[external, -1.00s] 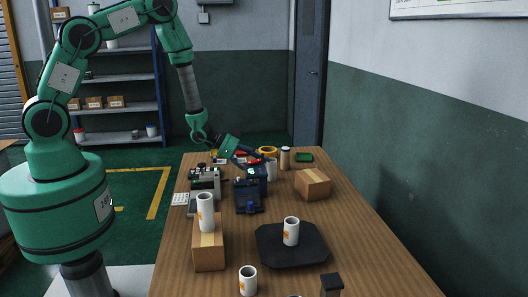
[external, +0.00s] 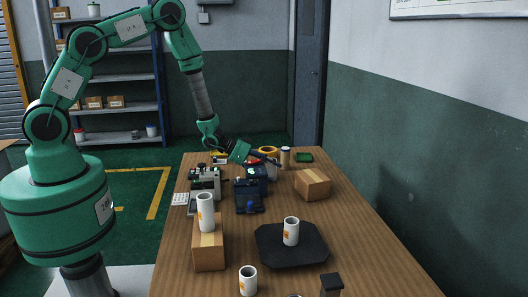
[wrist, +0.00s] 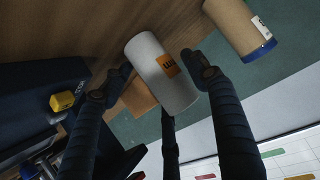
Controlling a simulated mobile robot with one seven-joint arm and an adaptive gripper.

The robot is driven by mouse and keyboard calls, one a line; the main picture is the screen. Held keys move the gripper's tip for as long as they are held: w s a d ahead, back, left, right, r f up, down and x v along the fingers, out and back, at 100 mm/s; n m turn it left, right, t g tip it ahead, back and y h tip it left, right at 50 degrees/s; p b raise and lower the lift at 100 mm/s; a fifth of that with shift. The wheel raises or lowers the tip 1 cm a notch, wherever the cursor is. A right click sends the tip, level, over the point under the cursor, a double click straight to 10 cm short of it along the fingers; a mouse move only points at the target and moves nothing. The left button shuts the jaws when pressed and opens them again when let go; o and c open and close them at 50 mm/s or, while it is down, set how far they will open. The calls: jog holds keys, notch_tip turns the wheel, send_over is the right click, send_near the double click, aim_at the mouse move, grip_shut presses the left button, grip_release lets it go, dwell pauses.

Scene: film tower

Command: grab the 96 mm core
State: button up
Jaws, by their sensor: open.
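A white core (wrist: 158,75) with an orange label lies between my gripper's spread fingers (wrist: 156,64) in the wrist view. I cannot read its size, and contact is unclear. My gripper (external: 268,161) is open at the far part of the table in the external view, partly hiding that core. Other white cores with orange labels stand nearer: a tall one (external: 206,212) on a cardboard box (external: 209,252), one (external: 291,231) on a black tray (external: 268,253), and one (external: 248,281) at the table's front.
A tan core with a blue end (wrist: 238,28) is close beside the white core; it stands at the table's back (external: 285,158).

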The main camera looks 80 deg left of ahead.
jog(key=shift+w, duration=0.1)
dwell(0.5)
jog(key=c, duration=1)
jog(key=shift+r, duration=0.1)
notch_tip(320, 180, up, 10)
jog(key=shift+f+p, duration=0.15)
jog(key=shift+p, duration=0.9)
